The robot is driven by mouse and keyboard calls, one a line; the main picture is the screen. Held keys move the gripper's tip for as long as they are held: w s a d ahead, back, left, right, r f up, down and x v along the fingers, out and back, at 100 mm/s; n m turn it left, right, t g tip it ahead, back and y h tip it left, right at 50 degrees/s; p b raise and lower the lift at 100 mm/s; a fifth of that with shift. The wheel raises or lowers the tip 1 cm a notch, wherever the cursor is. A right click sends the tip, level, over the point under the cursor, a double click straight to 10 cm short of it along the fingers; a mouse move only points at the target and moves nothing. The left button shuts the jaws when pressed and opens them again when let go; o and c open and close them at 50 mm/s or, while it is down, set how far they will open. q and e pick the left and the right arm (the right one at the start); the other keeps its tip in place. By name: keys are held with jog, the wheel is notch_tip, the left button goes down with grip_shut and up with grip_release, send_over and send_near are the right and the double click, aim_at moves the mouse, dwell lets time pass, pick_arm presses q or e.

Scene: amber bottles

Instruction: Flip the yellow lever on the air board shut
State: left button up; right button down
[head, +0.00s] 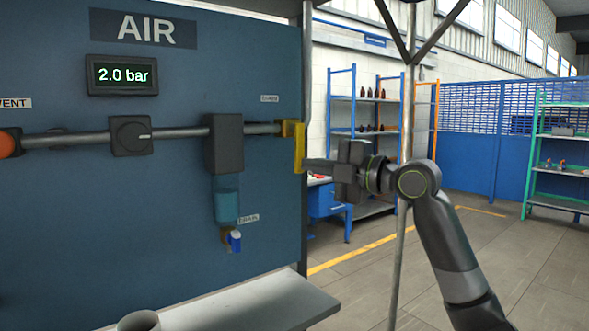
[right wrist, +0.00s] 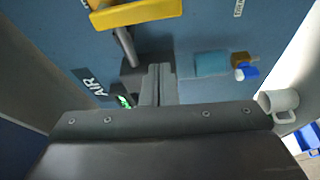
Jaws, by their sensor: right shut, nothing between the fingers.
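The yellow lever (head: 299,150) is at the right end of the grey pipe on the blue air board (head: 80,210). Its handle runs up and down in the head view, across the line of the pipe. In the right wrist view the yellow lever (right wrist: 140,14) crosses the top, beyond my fingertips. My right gripper (head: 308,164) is shut and empty, its tips close to the lever's lower end from the right. I cannot tell whether they touch. The shut fingers also show in the right wrist view (right wrist: 160,75). My left gripper is out of view.
The board carries a 2.0 bar display (head: 124,75), a black knob (head: 130,135), a dark filter unit (head: 224,143) and a small blue drain tap (head: 235,241). A grey shelf (head: 270,305) with a mug (head: 138,321) juts out below. A thin post (head: 404,250) stands near my right arm.

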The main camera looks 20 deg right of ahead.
jog(key=v, duration=0.3)
jog(key=shift+s+a+r, duration=0.1)
jog(key=shift+r, duration=0.05)
jog(key=shift+a, duration=0.1)
